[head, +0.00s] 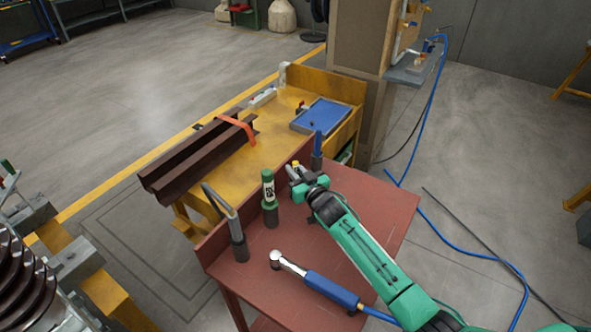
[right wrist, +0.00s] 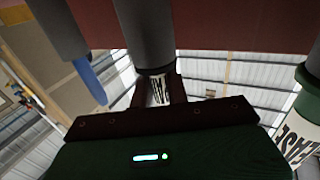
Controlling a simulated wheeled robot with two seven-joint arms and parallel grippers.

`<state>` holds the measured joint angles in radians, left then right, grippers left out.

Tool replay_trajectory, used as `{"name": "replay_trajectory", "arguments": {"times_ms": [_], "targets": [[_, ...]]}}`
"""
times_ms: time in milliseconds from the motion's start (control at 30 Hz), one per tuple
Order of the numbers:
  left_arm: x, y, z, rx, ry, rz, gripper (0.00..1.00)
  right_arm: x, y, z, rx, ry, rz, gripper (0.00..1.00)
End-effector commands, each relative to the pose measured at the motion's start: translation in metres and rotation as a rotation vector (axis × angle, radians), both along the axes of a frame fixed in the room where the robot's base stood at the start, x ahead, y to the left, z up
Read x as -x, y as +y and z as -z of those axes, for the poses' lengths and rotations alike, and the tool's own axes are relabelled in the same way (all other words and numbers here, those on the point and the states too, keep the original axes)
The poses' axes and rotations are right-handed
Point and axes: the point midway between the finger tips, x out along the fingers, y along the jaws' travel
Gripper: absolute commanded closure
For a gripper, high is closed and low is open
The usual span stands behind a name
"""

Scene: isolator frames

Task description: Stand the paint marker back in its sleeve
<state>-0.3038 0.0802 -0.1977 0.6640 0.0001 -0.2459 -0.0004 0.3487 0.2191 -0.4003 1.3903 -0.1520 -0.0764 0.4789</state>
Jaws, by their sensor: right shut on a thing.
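The paint marker (right wrist: 157,90), white with black lettering, is between the fingers of my right gripper (right wrist: 155,92) in the right wrist view. In the head view its yellow top (head: 296,165) shows at my right gripper (head: 298,177), which is shut on it. A dark grey sleeve (right wrist: 146,35) is in line with the marker in the wrist view. The marker's lower end meets the sleeve's mouth there; how deep it sits I cannot tell. In the head view my gripper hides this sleeve. My left gripper is not in view.
The bench's right side is clear.

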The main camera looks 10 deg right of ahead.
Motion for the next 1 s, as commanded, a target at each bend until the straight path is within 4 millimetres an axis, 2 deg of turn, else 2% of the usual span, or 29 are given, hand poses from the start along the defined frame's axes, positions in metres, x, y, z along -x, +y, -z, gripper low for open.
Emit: {"name": "replay_trajectory", "arguments": {"times_ms": [300, 333, 433, 467, 800, 1000], "targets": [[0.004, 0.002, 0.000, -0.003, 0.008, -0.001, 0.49, 0.000, 0.000, 0.000, 0.000, -0.001, 0.000, 1.00], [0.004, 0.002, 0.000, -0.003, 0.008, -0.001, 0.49, 0.000, 0.000, 0.000, 0.000, -0.001, 0.000, 0.82], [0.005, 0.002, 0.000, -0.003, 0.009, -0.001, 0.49, 0.000, 0.000, 0.000, 0.000, -0.001, 0.000, 0.62], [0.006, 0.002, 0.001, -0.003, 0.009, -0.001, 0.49, 0.000, 0.000, 0.000, 0.000, -0.001, 0.000, 0.59], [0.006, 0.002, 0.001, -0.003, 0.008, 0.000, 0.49, 0.002, -0.001, 0.000, 0.000, -0.001, 0.000, 0.59], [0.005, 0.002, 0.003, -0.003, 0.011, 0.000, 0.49, 0.024, -0.008, 0.002, 0.000, 0.001, 0.000, 0.59]]}}
